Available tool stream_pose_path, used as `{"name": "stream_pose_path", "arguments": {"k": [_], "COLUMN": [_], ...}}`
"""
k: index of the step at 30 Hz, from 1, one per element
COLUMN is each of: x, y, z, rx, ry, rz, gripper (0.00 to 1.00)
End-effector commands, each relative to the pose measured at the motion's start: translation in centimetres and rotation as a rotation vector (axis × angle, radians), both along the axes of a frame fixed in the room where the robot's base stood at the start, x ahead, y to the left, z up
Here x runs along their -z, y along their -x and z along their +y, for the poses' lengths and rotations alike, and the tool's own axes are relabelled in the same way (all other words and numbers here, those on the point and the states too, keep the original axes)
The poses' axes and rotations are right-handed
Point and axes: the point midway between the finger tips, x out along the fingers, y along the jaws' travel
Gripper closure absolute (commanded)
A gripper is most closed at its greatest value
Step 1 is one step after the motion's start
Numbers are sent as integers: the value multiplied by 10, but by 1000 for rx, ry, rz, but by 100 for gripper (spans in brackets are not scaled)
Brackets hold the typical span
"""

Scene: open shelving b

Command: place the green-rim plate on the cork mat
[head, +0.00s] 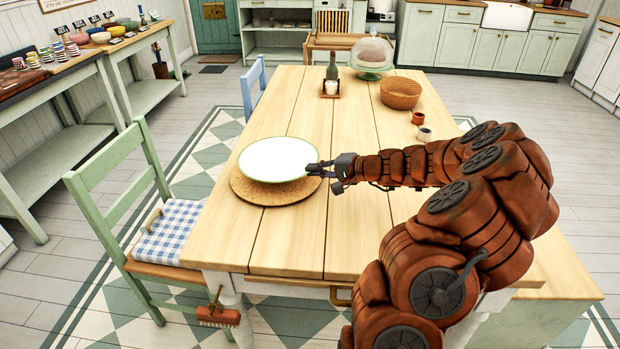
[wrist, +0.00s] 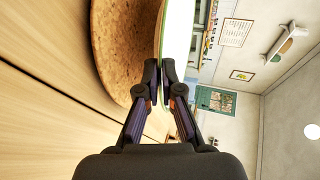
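The green-rim plate (head: 277,159) is white with a thin green rim. In the head view it shows over the round cork mat (head: 262,193), covering its far part. In the wrist view the plate (wrist: 180,40) is seen nearly edge-on, and a gap shows between it and the cork mat (wrist: 120,50), so the plate is held above the mat, roughly level. My gripper (head: 318,169) is at the plate's right edge. In the wrist view its two fingers (wrist: 160,82) are closed on the plate's rim. The mat's far part is hidden by the plate.
On the table (head: 300,240) stand a bottle in a wooden holder (head: 332,75), a glass-domed stand (head: 372,58), a wicker basket (head: 400,93) and two small cups (head: 424,135). A green chair (head: 125,200) is at the left side. The near table top is clear.

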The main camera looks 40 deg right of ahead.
Motion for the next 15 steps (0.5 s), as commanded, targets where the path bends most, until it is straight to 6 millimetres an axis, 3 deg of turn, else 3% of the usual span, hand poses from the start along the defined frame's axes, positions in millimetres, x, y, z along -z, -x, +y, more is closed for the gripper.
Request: {"name": "stream_pose_path", "arguments": {"k": [7,15], "x": [1,32], "y": [-15,-14], "z": [7,6], "rx": [-2,2], "ry": [-2,-3], "rz": [0,-1], "gripper": [100,100]}}
